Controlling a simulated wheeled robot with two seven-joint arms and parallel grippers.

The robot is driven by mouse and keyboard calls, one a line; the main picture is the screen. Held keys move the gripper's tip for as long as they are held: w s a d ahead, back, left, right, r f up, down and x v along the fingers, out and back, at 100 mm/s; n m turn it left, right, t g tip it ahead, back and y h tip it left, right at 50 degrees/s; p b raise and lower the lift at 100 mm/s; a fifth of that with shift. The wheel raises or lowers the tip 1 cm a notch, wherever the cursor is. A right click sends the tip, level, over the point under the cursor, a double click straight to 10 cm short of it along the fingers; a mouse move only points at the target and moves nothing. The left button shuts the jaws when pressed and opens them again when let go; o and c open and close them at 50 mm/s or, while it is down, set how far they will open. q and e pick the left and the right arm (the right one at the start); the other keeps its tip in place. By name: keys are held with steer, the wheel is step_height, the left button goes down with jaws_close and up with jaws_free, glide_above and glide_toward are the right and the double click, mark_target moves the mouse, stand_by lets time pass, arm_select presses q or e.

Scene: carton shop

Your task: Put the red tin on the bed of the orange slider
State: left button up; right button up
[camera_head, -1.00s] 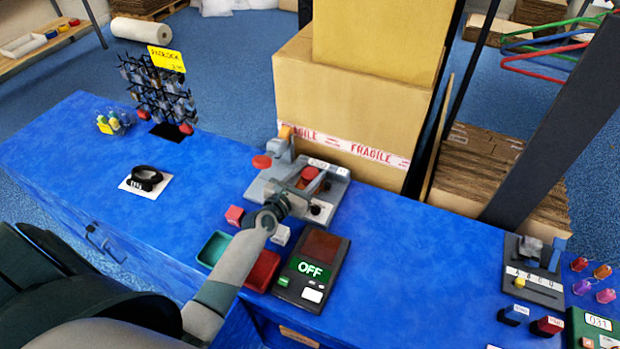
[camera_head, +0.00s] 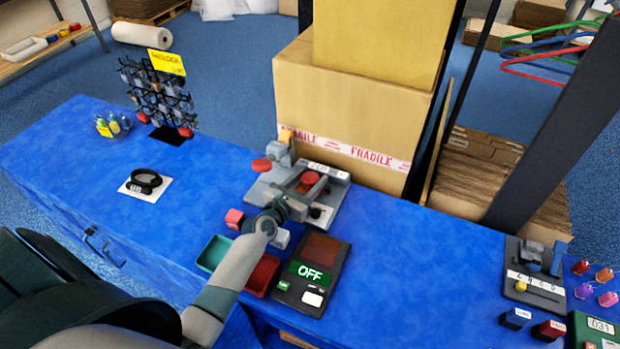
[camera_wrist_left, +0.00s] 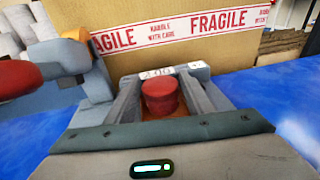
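The red tin (camera_head: 311,178) is a short cylinder; in the left wrist view the tin (camera_wrist_left: 160,97) stands upright between my two fingers. My left gripper (camera_head: 303,187) is shut on it, over a grey fixture (camera_head: 258,190) on the blue counter. An orange-brown surface (camera_wrist_left: 205,128) shows below the tin in the wrist view; it may be the slider's bed. I cannot tell whether the tin touches it. The fixture has an orange part (camera_head: 286,134) and a red round end (camera_head: 262,164). My fingers hide part of its middle. My right gripper is out of view.
Large cartons (camera_head: 350,125) stand right behind the fixture.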

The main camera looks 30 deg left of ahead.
mark_target(306, 182)
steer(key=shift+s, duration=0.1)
arm_select(q)
steer(key=shift+r, duration=0.15)
steer(key=s, duration=0.4)
steer(key=shift+a+r, duration=0.15)
steer(key=shift+r, duration=0.1)
steer(key=s, duration=0.4)
steer(key=s+r, duration=0.1)
steer(key=s, duration=0.1)
steer(key=shift+s+a, duration=0.25)
steer(key=shift+s, duration=0.15)
steer(key=shift+s+r, duration=0.15)
steer(key=shift+s, duration=0.35)
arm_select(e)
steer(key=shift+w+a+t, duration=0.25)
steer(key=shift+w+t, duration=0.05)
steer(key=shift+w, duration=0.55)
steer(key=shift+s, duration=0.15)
